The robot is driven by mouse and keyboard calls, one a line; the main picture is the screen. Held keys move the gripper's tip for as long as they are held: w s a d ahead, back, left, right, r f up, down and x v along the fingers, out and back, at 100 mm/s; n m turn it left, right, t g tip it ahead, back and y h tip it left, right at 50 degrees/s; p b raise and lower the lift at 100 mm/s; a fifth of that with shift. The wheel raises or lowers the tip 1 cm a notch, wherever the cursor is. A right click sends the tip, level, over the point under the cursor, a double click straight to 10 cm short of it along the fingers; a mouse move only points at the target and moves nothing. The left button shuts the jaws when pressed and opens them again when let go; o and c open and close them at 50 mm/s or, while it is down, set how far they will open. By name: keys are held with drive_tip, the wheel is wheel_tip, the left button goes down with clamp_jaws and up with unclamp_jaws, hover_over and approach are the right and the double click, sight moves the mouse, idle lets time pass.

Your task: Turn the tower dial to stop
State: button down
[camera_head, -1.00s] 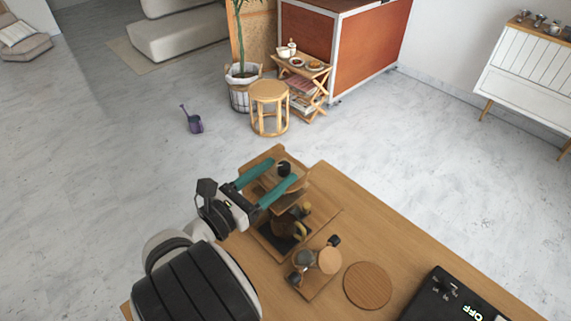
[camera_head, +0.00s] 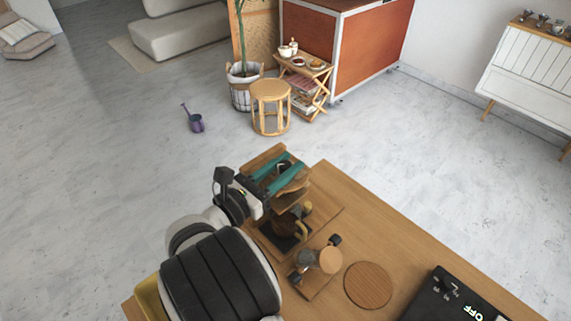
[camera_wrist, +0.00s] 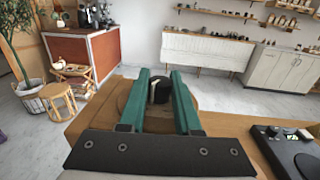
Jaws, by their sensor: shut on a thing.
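The wooden tower (camera_head: 262,157) stands at the far left end of the table in the head view. Its black dial (camera_wrist: 160,92), with a pale pointer mark, sits on the round wooden top (camera_wrist: 194,101) in the wrist view. My gripper (camera_head: 292,163) is over the tower top, with its two teal fingers on either side of the dial. It is shut on the dial. In the head view the fingers mostly hide the dial, and I cannot read any stop marking on the tower.
A glass carafe (camera_head: 280,225) stands under the tower on a dark pad.

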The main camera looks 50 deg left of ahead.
drive_tip(key=shift+y, duration=0.3)
drive_tip(key=n+g+y, duration=0.1)
drive_tip(key=n+y, duration=0.2)
drive_tip(key=y, duration=0.1)
drive_tip(key=shift+y, duration=0.3)
drive_tip(key=shift+n+g+y, duration=1)
drive_tip(key=shift+n+y, duration=0.4)
drive_tip(key=shift+y, duration=0.3)
drive_tip(key=shift+a+r, duration=0.1)
drive_tip(key=c, duration=0.6)
unclamp_jaws()
drive_tip(key=shift+s, duration=0.1)
drive_tip(key=v, duration=1.5)
drive_tip(key=shift+s+d, duration=0.2)
drive_tip(key=shift+d, duration=0.15)
